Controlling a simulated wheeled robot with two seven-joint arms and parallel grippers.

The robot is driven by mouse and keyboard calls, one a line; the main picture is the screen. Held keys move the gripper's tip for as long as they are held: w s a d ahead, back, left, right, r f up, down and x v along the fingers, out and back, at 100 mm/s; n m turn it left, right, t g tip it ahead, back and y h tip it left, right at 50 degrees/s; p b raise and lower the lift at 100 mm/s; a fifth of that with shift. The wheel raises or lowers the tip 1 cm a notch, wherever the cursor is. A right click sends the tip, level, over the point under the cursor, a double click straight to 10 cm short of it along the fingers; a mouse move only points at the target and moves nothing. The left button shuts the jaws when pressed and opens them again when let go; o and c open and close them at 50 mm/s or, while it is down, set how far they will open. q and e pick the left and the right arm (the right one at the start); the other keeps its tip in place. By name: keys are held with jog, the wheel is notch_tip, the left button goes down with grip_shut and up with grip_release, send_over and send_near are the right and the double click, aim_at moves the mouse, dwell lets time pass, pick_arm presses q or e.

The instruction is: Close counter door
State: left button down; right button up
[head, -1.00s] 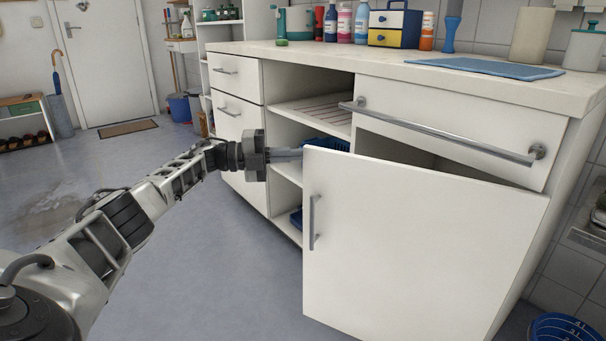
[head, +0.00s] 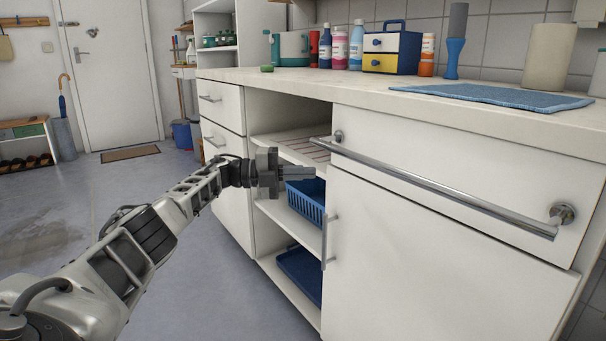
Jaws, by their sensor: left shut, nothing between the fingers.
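The white counter door (head: 440,262) fills the lower right of the head view. It now lies flush, or nearly so, with the counter front below the long rail; a small remaining gap cannot be ruled out. Its vertical metal handle (head: 328,240) is on its left edge. My left gripper (head: 312,174) is shut and empty. It is in front of the open shelves, above and left of the handle, and appears apart from the door. My right gripper is not in view.
Open shelves with a blue basket (head: 308,203) and a blue tray (head: 300,273) are left of the door. A long metal rail (head: 440,187) sticks out above the door. The counter top (head: 370,95) carries bottles and a blue cloth (head: 490,96).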

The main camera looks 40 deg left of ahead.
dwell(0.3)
